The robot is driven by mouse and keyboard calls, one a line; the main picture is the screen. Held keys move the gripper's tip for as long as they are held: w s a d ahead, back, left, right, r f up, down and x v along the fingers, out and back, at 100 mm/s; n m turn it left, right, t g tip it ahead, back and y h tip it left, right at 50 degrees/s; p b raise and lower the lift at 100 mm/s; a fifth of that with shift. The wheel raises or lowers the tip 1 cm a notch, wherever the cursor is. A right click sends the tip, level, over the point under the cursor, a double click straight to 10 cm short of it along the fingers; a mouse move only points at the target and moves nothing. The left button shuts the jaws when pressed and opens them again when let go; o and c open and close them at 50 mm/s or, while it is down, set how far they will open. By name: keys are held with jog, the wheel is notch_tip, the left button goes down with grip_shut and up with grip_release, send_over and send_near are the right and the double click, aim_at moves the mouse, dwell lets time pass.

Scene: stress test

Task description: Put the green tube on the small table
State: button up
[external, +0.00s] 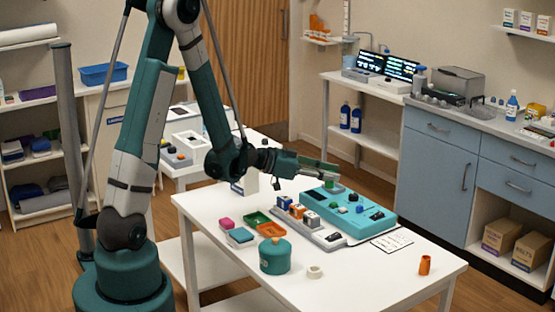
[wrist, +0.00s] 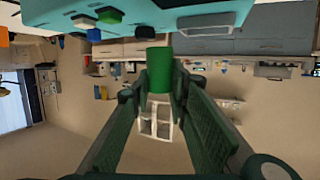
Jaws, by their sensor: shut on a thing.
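My gripper (external: 328,168) reaches out level over the teal device (external: 320,205) on the front white table. In the wrist view, my gripper (wrist: 158,93) is shut on the green tube (wrist: 160,70), which sits between the fingertips. In the external view a green piece (external: 332,185) shows just under the fingertips and appears to be the tube. Its lower end is close to the device, and I cannot tell whether they touch. A smaller white table (external: 166,186) stands behind my arm, partly hidden; I cannot tell if it is the named small table.
The front table (external: 375,287) holds a teal pot (external: 275,256), a white tape roll (external: 315,272), an orange cup (external: 425,265), small trays (external: 270,230) and a grey rack (external: 325,238). Its front right is mostly clear. A blue cabinet (external: 435,160) stands at right.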

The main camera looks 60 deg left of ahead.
jog(key=s+a+m+g+h, duration=0.1)
jog(key=s+a, duration=0.4)
jog(key=s, duration=0.5)
jog(key=s+a+r+m+g+h+b, duration=0.1)
jog(key=s+a+m+h, duration=0.1)
jog(key=s+a, duration=0.4)
jog(key=s, duration=0.4)
jog(key=shift+a+r+m+g+h, duration=0.15)
jog(key=shift+a+m+g+h, duration=0.15)
jog(key=shift+m+h, duration=0.1)
jog(key=shift+f+b, duration=1)
jog(key=shift+f, duration=1.9)
jog(key=shift+f, duration=0.15)
jog(key=shift+f+b, duration=0.75)
jog(key=shift+f, duration=1.2)
